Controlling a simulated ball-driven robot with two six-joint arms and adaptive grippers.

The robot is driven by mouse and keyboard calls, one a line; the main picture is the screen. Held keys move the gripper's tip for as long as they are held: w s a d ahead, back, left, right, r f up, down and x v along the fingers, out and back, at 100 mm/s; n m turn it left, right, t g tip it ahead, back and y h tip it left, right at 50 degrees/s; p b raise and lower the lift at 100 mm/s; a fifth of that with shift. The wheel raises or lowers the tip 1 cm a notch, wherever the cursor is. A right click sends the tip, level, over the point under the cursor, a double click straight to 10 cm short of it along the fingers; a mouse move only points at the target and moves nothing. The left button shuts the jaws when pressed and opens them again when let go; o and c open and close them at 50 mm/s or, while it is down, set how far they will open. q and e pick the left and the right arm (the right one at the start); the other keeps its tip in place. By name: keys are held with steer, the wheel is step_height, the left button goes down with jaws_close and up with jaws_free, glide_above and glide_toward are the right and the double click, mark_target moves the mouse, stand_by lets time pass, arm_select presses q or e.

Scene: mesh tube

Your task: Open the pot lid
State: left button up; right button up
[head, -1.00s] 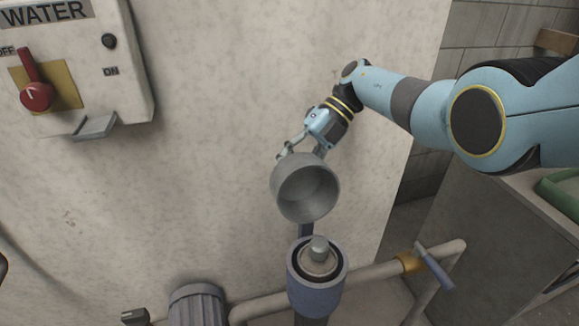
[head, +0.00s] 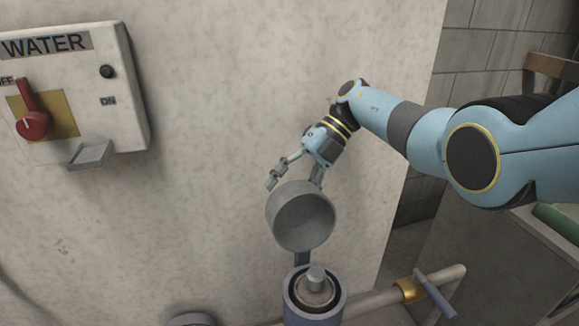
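The grey, cup-shaped pot lid (head: 302,217) is swung up behind the blue-rimmed pot (head: 290,312), its hollow inside facing me. Below it, the pot's top is uncovered and a metal stub (head: 316,278) shows in its middle. My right gripper (head: 295,182) is just above the lid's upper edge with its fingers spread apart. One finger is left of the lid's top; the other is partly hidden behind the lid. I cannot tell whether either finger touches it. My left gripper is not in view.
A water switch box (head: 125,80) with a red knob (head: 33,125) is on the wall at left. A pipe with a blue-handled valve (head: 435,295) runs right of the pot. A grey cabinet (head: 470,240) stands at right. The wall between box and lid is clear.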

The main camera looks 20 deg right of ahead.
step_height(320, 180, up, 8)
steer(key=shift+r, duration=0.4)
steer(key=shift+c, duration=0.4)
